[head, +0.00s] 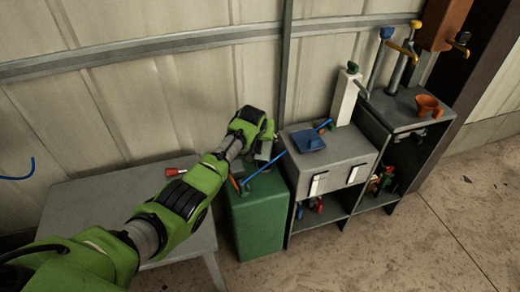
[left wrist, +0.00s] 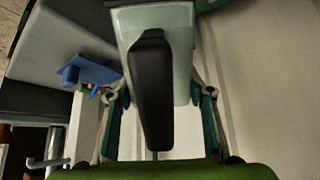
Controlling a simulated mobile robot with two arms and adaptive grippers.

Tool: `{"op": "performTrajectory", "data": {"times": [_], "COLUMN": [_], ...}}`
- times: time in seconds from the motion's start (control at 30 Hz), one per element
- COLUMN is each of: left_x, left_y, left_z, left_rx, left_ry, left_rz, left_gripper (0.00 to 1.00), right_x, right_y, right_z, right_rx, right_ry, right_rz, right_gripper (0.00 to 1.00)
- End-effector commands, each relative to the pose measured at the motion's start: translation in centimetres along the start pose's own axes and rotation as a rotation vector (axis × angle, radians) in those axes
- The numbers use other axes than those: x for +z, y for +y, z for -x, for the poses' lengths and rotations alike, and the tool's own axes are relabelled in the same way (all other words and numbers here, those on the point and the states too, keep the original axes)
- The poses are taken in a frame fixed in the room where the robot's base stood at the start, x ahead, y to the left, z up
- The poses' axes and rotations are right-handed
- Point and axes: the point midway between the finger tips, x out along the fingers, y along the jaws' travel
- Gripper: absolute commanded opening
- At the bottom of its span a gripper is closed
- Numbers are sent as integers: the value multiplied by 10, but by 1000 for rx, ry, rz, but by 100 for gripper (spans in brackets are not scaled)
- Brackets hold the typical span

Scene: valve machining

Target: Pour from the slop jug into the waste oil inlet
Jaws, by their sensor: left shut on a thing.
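My left gripper (head: 264,151) is above the green cabinet-like tank (head: 258,222) beside the wall. In the left wrist view the left gripper (left wrist: 160,108) is shut on a pale grey jug-like vessel (left wrist: 182,50) with a black handle (left wrist: 153,85), which I take for the slop jug. Its fingers stand on both sides of the handle. The jug's mouth, its contents and its tilt cannot be told. The arm mostly hides the jug in the head view. A green edge (left wrist: 212,4) shows past the jug at the top of the wrist view. No waste oil inlet can be made out clearly. My right gripper is out of view.
A grey cabinet (head: 345,150) right of the tank bears a blue dustpan-like piece (head: 308,141). A taller bench further right holds an orange funnel (head: 428,106) and upright tools. A grey table (head: 80,205) with a red-handled tool (head: 178,171) stands left.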

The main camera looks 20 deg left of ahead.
Motion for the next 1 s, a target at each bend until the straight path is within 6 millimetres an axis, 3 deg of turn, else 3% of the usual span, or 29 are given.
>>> {"op": "performTrajectory", "data": {"times": [0.17,0.37,0.47,0.63,1.0], "left_x": [0,2,5,6,1], "left_y": [0,-1,-2,-2,-2], "left_z": [0,8,9,10,16], "left_rx": [0,1,1,1,0], "left_ry": [3,125,239,409,453], "left_rz": [0,-3,-3,0,-1], "left_gripper": [20,20,20,20,20], "right_x": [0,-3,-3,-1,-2], "right_y": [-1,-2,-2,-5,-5], "right_z": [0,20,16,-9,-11], "right_rx": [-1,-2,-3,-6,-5], "right_ry": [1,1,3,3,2], "right_rz": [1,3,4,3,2], "right_gripper": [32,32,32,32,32]}}
